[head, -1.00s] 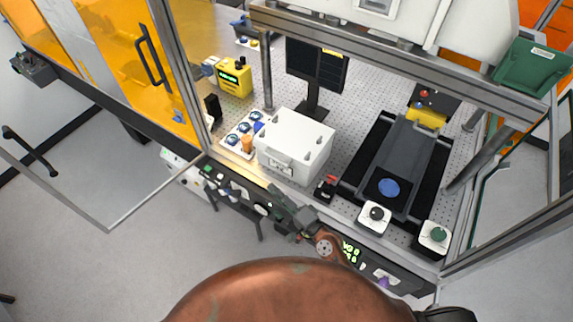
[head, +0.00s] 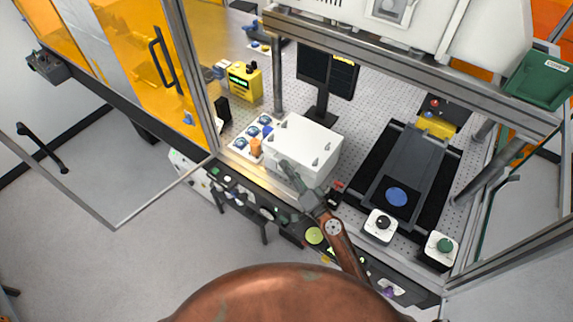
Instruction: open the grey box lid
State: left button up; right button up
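The grey box (head: 318,140), pale grey to near white, stands at the front of the perforated work surface with its lid (head: 302,128) shut. My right gripper (head: 286,168) is at the box's front face, over the area where the latch was visible earlier, and hides it. I cannot tell whether the fingers touch the box or whether they are open or shut. My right arm reaches up to it from the lower middle. My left gripper is not in view.
A tray (head: 232,146) with blue-topped round parts and an orange container (head: 255,147) stand left of the box. A monitor (head: 327,70) is behind it. A dark slide stage (head: 410,165) and two knob boxes (head: 380,226) are to the right. Metal frame posts (head: 277,75) surround the surface.

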jog(key=shift+w+a, duration=0.25)
jog(key=shift+c, duration=0.5)
grip_shut()
